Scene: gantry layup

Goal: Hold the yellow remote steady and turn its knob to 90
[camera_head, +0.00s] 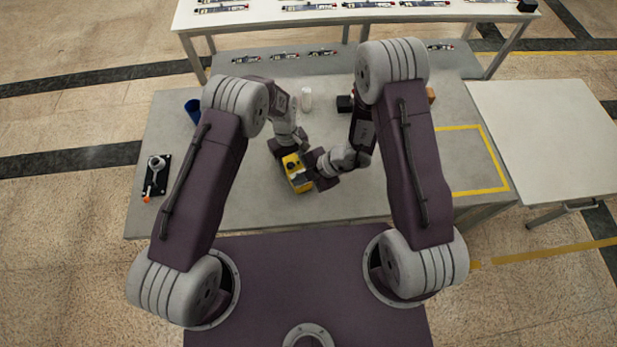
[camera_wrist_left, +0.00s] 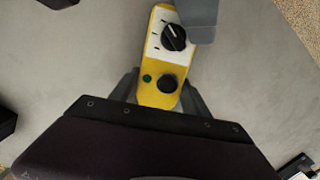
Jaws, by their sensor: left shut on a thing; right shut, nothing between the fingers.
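The yellow remote (camera_head: 299,179) lies on the grey table in front of me. In the left wrist view, it (camera_wrist_left: 158,98) has a white plate with dark marks, a black knob (camera_wrist_left: 173,37), a green button (camera_wrist_left: 147,78) and a black round button (camera_wrist_left: 167,83). The knob's white pointer line points to the upper left. My left gripper (camera_head: 288,150) is shut on the remote, a finger on each side of its body. My right gripper (camera_head: 317,168) is shut and empty at the remote's right side. Its grey tip (camera_wrist_left: 200,22) is close beside the knob; contact is unclear.
A blue cup (camera_head: 193,109), a white cylinder (camera_head: 306,97), a black object (camera_head: 345,103) and a brown block (camera_head: 431,95) stand farther back. A tool on a black plate (camera_head: 156,175) lies at the left. A yellow-taped area (camera_head: 475,160) at the right is clear.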

